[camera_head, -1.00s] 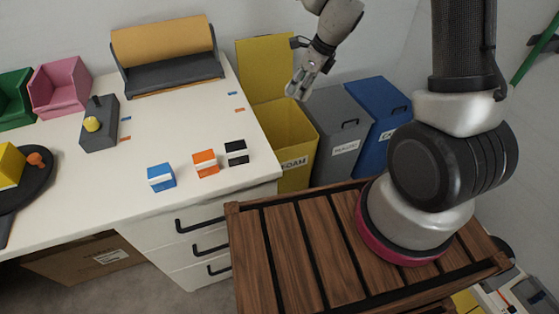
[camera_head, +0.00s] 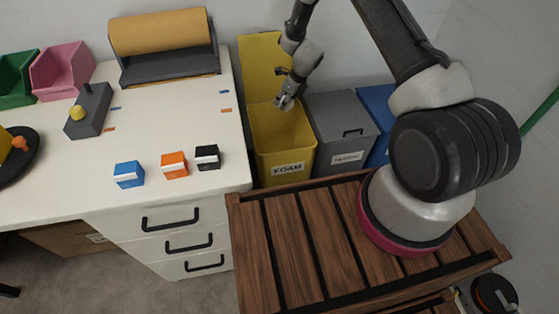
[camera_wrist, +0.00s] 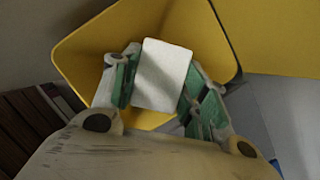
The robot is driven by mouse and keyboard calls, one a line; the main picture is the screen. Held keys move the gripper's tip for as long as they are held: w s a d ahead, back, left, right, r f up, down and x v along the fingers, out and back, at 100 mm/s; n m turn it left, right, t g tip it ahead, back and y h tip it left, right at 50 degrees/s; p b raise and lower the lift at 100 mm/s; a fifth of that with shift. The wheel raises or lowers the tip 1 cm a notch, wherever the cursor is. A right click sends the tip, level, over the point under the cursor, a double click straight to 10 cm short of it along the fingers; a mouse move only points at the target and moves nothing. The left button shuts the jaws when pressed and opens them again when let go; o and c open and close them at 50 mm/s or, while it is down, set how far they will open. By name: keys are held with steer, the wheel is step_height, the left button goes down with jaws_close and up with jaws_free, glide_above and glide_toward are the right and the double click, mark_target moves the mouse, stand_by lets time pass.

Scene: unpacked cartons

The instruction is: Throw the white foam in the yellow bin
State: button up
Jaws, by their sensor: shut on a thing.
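The white foam (camera_wrist: 162,76) is a pale block between the green-padded fingers of my gripper (camera_wrist: 160,95) in the wrist view. My gripper is shut on it. In the head view, my gripper (camera_head: 285,103) hangs over the open top of the yellow bin (camera_head: 285,150), which is labelled FOAM; the foam is too small to make out there. The bin's lid (camera_head: 261,65) stands raised at the back. In the wrist view, the yellow bin's wall (camera_wrist: 85,62) surrounds the view of the foam from behind.
A grey bin (camera_head: 342,128) and a blue bin (camera_head: 379,108) stand right of the yellow bin. A white counter (camera_head: 150,135) with small blue, orange and black boxes is on the left. A slatted wooden surface (camera_head: 290,240) lies in front.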

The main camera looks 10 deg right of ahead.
steer(key=shift+w+f, duration=0.2)
steer(key=shift+f, duration=2.7)
steer(key=o, duration=0.8)
steer(key=shift+o, duration=0.2)
steer(key=shift+d+r, duration=0.1)
steer(key=v, duration=1.1)
steer(key=shift+r, duration=0.35)
steer(key=shift+s+d, duration=0.1)
steer(key=shift+d, duration=0.05)
